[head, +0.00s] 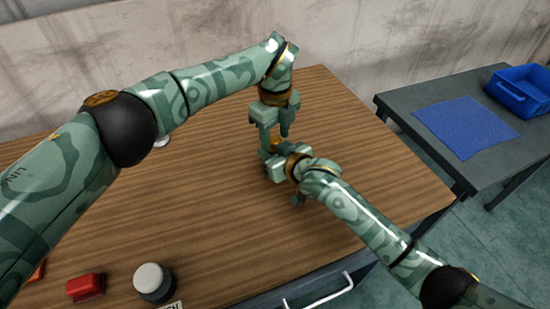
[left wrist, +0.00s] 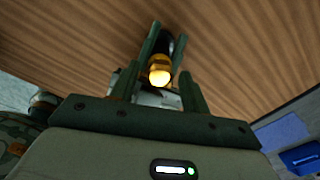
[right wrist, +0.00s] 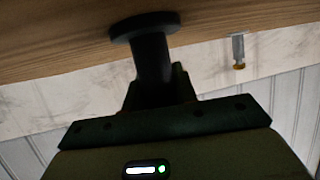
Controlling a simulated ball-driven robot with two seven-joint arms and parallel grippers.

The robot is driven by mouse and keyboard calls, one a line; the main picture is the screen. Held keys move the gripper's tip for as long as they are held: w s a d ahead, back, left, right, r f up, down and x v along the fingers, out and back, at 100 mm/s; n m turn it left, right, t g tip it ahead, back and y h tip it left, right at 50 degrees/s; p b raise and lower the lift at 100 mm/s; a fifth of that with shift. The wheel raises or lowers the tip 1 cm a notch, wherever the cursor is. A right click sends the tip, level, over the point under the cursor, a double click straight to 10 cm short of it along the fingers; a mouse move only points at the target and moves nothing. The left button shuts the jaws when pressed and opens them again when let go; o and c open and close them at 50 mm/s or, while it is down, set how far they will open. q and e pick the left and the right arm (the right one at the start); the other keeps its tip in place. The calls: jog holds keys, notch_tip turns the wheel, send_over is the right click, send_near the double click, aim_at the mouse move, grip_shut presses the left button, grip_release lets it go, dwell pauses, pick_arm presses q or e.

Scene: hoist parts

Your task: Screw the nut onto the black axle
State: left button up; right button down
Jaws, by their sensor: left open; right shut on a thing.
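A gold nut (left wrist: 160,72) shows between the fingers of my left gripper (left wrist: 168,50) in the left wrist view. It also shows as a small gold patch (head: 275,143) in the head view. My left gripper (head: 273,133) is open and points down with its fingers on either side of the nut. The black axle (right wrist: 150,52), with a wide round flange at the wood tabletop, is between the fingers of my right gripper (right wrist: 158,85), which is shut on it. In the head view my right gripper (head: 277,165) hides most of the axle. I cannot tell whether the nut is threaded on.
The wooden table (head: 200,210) has wide free room. A red block (head: 85,286) and a dark jar with a pale top (head: 152,280) stand at the front left. A grey pin with a yellow end (right wrist: 238,50) stands farther off. A side table holds a blue mat (head: 465,125) and a blue bin (head: 522,92).

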pick_arm(q)
jog(key=c, duration=1)
jog(key=m, duration=0.6)
jog(key=o, duration=1.1)
jog(key=shift+r, duration=0.1)
jog(key=shift+r, duration=2.2)
